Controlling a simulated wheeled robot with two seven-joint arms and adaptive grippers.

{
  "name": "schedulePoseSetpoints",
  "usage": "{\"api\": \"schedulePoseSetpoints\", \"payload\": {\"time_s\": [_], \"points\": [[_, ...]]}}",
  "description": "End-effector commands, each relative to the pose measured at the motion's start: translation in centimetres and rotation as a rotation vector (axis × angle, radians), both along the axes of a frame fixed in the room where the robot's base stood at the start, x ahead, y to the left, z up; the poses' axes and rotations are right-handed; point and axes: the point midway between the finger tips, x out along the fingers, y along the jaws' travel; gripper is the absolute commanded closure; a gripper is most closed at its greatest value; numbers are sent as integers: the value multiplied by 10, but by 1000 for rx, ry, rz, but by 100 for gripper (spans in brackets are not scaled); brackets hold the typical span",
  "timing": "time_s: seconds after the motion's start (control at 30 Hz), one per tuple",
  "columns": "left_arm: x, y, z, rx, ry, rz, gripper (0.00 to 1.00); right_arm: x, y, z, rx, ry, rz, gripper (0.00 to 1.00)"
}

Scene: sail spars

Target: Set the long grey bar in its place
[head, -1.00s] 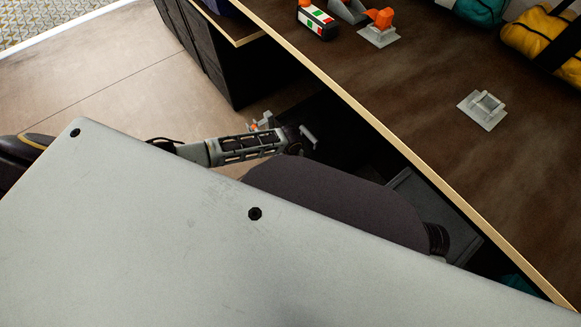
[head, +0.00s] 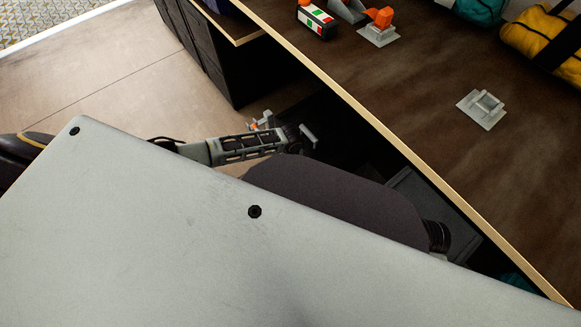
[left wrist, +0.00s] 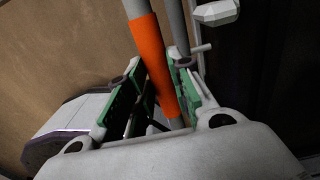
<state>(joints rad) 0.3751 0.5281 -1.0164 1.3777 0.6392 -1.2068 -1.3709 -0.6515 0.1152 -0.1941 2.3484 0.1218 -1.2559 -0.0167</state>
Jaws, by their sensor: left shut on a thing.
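In the left wrist view a grey bar (left wrist: 135,8) with an orange band (left wrist: 152,55) runs between the green-padded fingers of my left gripper (left wrist: 160,72). The gripper is shut on it at the orange band. In the head view my left arm reaches in below the table edge. A small orange and grey piece (head: 262,122) shows by the wrist; most of the bar is hidden there. On the table are a grey bracket on a plate (head: 483,108) and an orange-topped bracket (head: 379,32), both apart from the gripper. My right gripper is not in view.
The brown table (head: 420,110) has a pale front edge running diagonally. A box with red and green marks (head: 316,22), a teal bag (head: 480,10) and a yellow bag (head: 545,38) lie toward the back. The tabletop between the brackets is clear.

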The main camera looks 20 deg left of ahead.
Motion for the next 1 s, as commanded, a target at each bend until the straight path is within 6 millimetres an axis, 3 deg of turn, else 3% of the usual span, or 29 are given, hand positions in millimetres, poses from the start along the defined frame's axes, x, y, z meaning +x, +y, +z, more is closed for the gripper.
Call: {"api": "schedulePoseSetpoints", "payload": {"time_s": [1.0], "points": [[0,0,1,-1,-1,0,100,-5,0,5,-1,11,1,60]]}}
